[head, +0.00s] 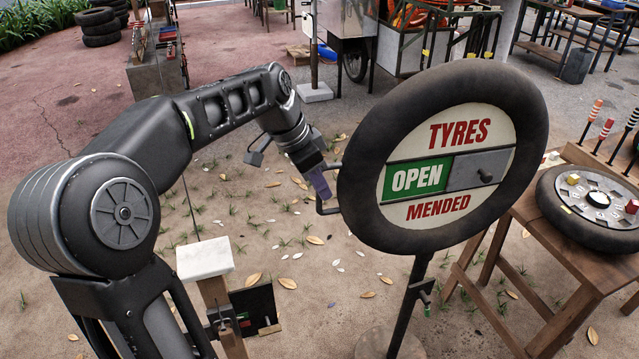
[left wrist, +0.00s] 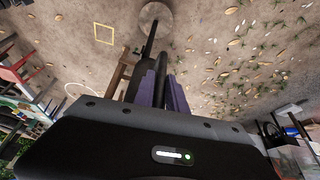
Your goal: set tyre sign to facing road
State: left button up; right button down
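The tyre sign (head: 365,200) is a black tyre around a cream disc, upright on a dark pole. Its lettered face, "TYRES OPEN MENDED", is turned toward me in the head view. A dark bracket handle (head: 326,211) sticks out from its left rim. My left gripper (head: 318,184) is at this handle, its purple fingers over the upright bar. In the left wrist view the fingers (left wrist: 163,95) are close together with a dark bar between them, so they look shut on the handle. The sign's pole and round base (left wrist: 156,13) show beyond. My right gripper is not in view.
A wooden table (head: 560,262) with a tyre dial (head: 600,207) stands close on the right. A white-topped post (head: 204,258) with a dark box stands at the lower left. Carts and benches are behind. Leaf-strewn ground left of the sign is mostly clear.

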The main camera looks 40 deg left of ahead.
aim_at(394, 169)
jog(key=j+z, duration=0.1)
jog(key=j, duration=0.2)
jog(key=i+j, duration=0.2)
jog(key=i, duration=0.15)
jog(key=i+j+z, duration=0.1)
jog(key=i, duration=0.25)
jog(key=i+j+z, duration=0.2)
jog(key=k+l, duration=0.05)
jog(key=l, duration=0.05)
